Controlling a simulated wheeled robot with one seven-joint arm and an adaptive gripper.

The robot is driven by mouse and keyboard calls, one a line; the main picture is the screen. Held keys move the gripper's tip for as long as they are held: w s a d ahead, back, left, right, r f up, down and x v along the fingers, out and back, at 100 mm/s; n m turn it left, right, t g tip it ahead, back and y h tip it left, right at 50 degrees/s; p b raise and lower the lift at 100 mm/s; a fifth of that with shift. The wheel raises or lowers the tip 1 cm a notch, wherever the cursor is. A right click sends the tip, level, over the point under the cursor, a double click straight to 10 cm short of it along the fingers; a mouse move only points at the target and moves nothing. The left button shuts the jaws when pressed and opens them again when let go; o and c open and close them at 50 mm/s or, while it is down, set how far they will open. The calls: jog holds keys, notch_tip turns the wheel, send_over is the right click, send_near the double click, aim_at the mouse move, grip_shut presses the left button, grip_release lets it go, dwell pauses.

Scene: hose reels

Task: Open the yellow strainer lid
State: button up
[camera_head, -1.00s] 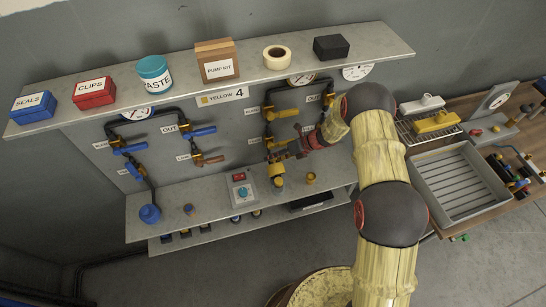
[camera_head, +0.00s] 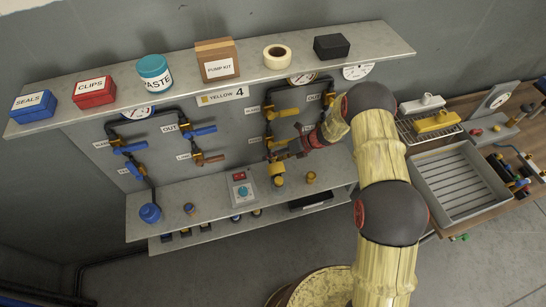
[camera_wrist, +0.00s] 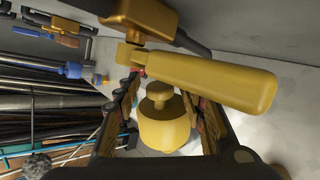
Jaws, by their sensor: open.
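The yellow strainer lid (camera_wrist: 164,130) is a rounded cap with a small knob on top. In the wrist view it sits between the two fingers of my open gripper (camera_wrist: 166,92), with a gap visible on the left. I cannot tell whether the right finger touches it. In the head view the yellow strainer (camera_head: 277,169) is below the right-hand pipe loop, and my gripper (camera_head: 288,152) is just above and right of it. The lid looks seated; its far side is hidden.
A long yellow valve handle (camera_wrist: 205,80) crosses close in front of the fingers in the wrist view. A grey control box (camera_head: 241,188) stands left of the strainer, and a small brass fitting (camera_head: 311,177) stands right. The shelf (camera_head: 110,113) overhangs above.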

jog(key=v, duration=1.1)
jog(key=shift+d+r, duration=0.25)
jog(key=shift+d, duration=0.1)
jog(key=shift+c, duration=0.3)
